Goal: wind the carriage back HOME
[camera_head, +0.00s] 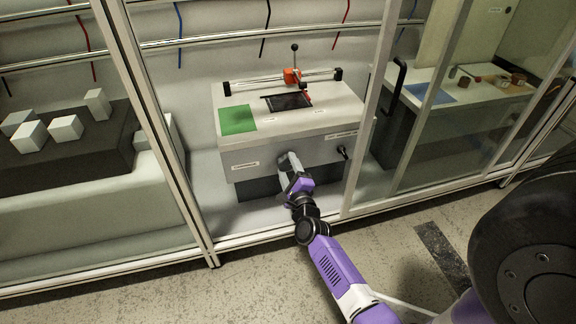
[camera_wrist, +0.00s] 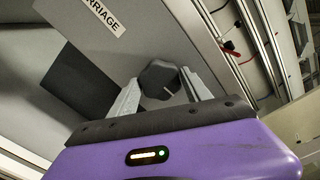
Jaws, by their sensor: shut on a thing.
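The carriage (camera_head: 292,76) is an orange-red block with an upright black-knobbed lever. It sits right of the middle of a horizontal rail (camera_head: 255,82) with black end blocks, on top of a pale bench unit. In the wrist view, a dark faceted knob (camera_wrist: 158,79) on the unit's front face sits between the two pale fingers of my gripper (camera_wrist: 160,92). A label ending in "RRIAGE" (camera_wrist: 101,14) is close by. In the head view my gripper (camera_head: 291,163) is at the front face and hides the knob. My gripper is shut on the knob.
A green patch (camera_head: 237,119) and a dark rectangle (camera_head: 287,101) lie on the unit's top. A second dark knob (camera_head: 343,152) is on the front face to the right. Upright frame posts (camera_head: 372,100) stand either side of the opening. White blocks (camera_head: 65,129) sit at left.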

